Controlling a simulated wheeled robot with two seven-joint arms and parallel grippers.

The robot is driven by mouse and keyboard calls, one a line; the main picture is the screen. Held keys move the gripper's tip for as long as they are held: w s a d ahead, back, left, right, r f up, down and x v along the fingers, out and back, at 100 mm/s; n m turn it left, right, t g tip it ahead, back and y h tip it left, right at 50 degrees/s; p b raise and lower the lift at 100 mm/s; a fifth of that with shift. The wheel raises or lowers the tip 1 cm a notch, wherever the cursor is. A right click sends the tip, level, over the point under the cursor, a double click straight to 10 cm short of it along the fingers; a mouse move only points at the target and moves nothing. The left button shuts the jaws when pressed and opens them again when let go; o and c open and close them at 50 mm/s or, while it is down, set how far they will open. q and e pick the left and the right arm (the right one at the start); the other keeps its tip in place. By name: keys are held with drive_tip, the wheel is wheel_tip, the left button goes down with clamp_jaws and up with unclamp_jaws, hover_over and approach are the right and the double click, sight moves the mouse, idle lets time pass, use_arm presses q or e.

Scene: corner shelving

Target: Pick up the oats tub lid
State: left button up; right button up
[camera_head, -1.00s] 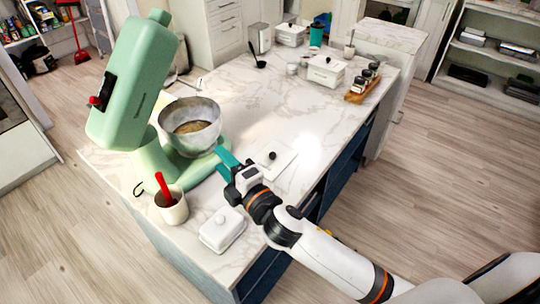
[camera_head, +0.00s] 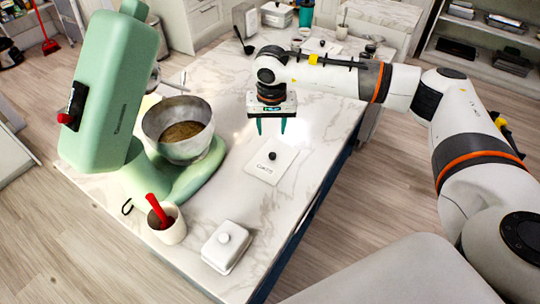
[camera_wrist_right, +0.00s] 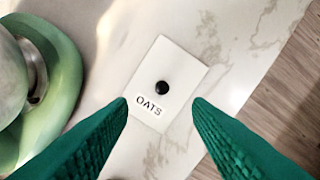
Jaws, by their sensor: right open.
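The oats tub lid (camera_head: 271,164) is a flat white square plate with a black round knob, lying on the marble counter. In the right wrist view the lid (camera_wrist_right: 172,75) shows the word OATS, with its knob near the middle of the picture. My right gripper (camera_head: 270,130) is open and empty, pointing down, above the counter and a little beyond the lid in the head view. Its two green fingers (camera_wrist_right: 160,102) frame the near side of the lid in the wrist view, apart from the knob. My left gripper is not in view.
A green stand mixer with a metal bowl (camera_head: 178,128) stands left of the lid. A mug with a red utensil (camera_head: 166,224) and a white butter dish (camera_head: 226,247) stand at the near end. The marble counter (camera_head: 222,195) around the lid is mostly clear.

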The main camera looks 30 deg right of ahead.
drive_tip(key=p, duration=0.1)
hover_over(272, 154)
drive_tip(key=f, duration=0.5)
drive_tip(key=shift+s+a+f, duration=0.15)
drive_tip(key=shift+a+f, duration=0.05)
drive_tip(key=shift+f, duration=0.2)
drive_tip(key=f+p, duration=0.1)
drive_tip(key=f, duration=0.3)
drive_tip(key=shift+d+f+p, duration=0.1)
drive_tip(key=shift+d+p, duration=0.1)
drive_tip(key=shift+p, duration=0.2)
drive_tip(key=shift+f, duration=0.55)
clamp_jaws()
